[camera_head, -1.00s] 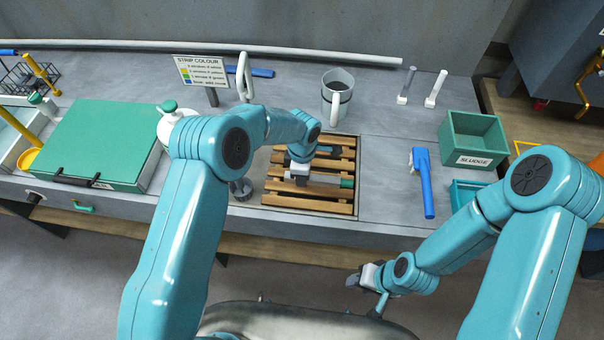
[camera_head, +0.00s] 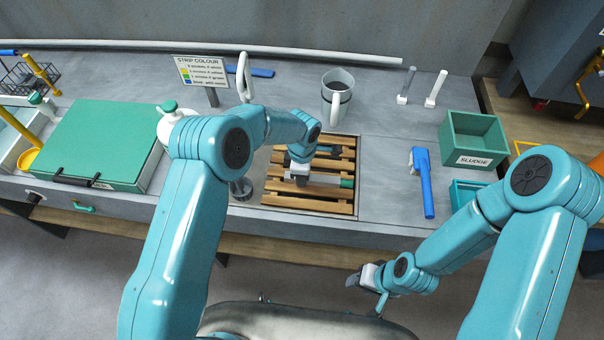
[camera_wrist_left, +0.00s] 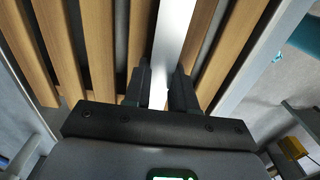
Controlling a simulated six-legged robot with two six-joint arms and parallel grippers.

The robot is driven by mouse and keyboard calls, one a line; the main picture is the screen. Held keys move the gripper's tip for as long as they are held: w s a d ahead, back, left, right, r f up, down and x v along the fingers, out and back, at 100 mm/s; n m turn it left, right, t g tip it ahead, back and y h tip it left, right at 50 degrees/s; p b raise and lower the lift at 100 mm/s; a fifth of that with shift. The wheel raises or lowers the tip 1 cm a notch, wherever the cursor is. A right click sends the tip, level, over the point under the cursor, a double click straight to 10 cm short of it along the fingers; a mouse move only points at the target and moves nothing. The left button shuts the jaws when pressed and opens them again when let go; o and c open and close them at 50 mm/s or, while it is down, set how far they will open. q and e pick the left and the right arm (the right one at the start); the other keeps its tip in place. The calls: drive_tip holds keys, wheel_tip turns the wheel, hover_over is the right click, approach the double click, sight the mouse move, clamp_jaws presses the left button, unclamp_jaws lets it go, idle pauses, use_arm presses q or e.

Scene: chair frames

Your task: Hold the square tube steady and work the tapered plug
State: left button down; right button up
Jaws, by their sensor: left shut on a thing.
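The square tube (camera_head: 325,179) is pale grey and lies level across the slatted wooden rack in the head view. A green piece (camera_head: 347,183), which looks like the tapered plug, shows at the tube's right end. My left gripper (camera_head: 299,180) is shut on the tube near its left part. In the left wrist view the pale tube (camera_wrist_left: 174,35) runs between the two dark fingers (camera_wrist_left: 160,88) of the left gripper. My right gripper (camera_head: 354,281) is off the bench's front edge, apart from the tube and plug; its finger opening is too small to judge.
The wooden rack (camera_head: 310,206) is set in the grey bench. A jug (camera_head: 336,98) stands behind it. A blue-handled tool (camera_head: 426,185) and a green SLUDGE bin (camera_head: 474,139) are to the right. A green-lidded box (camera_head: 95,145) is left. Bench between rack and blue tool is clear.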

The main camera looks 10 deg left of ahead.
use_arm(q)
drive_tip(key=shift+f+b, duration=0.15)
drive_tip(key=shift+b, duration=0.45)
idle(0.6)
drive_tip(key=shift+b, duration=0.3)
idle(0.9)
drive_tip(key=c, duration=0.8)
unclamp_jaws()
drive_tip(key=shift+c, duration=0.2)
wheel_tip(320, 180, up, 12)
